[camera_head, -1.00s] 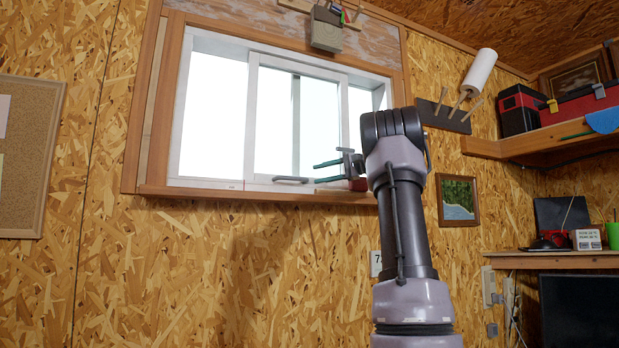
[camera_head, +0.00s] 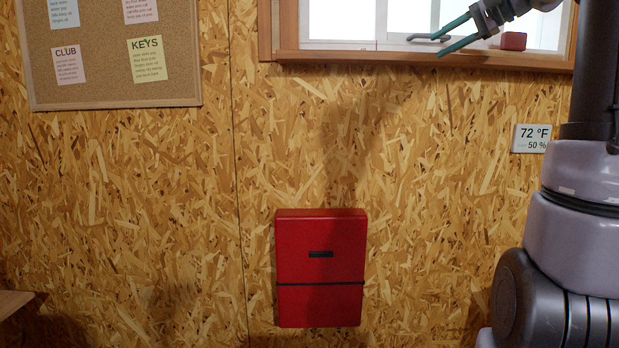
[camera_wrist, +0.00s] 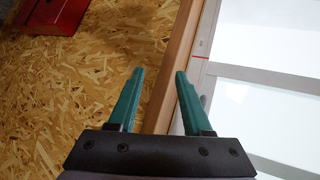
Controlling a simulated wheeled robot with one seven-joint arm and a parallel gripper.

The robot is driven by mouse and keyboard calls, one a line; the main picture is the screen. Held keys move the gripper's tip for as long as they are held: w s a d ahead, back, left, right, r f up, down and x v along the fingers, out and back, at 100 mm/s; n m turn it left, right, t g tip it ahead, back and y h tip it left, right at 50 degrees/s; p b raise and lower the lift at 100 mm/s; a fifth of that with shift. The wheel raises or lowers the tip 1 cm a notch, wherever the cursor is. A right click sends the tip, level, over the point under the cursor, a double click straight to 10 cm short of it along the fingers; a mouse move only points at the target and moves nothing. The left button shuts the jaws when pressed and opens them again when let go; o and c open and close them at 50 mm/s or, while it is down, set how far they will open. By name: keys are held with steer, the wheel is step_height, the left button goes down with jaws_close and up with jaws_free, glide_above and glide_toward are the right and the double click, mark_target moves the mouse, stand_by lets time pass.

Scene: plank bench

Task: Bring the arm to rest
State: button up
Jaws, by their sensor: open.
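My gripper (camera_head: 439,40) is raised in front of the window sill at the upper right of the head view. Its two green fingers are apart and point left, with nothing between them. In the wrist view my gripper (camera_wrist: 158,98) also shows open and empty, with the wooden window trim (camera_wrist: 178,70) beyond the fingers. My arm stands upright along the right side of the head view. I cannot tell whether the fingers touch anything, but they look clear of the sill.
The window (camera_head: 345,20) has a wooden sill (camera_head: 345,57) with a small red block (camera_head: 513,41) on it. A red wall box (camera_head: 322,255) is below, a corkboard (camera_head: 110,88) at upper left, and a thermometer display (camera_head: 531,138) near my arm. A wooden edge (camera_head: 12,302) shows at lower left.

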steer(key=s+a+f+n+g+h, duration=0.2)
steer(key=s+a+f+h, duration=0.1)
steer(key=s+a+f, duration=0.85)
steer(key=s+f+n+h, duration=0.4)
steer(key=s+f, duration=0.8)
steer(key=s, duration=0.2)
steer(key=shift+s+d, duration=0.2)
steer(key=shift+s, duration=0.15)
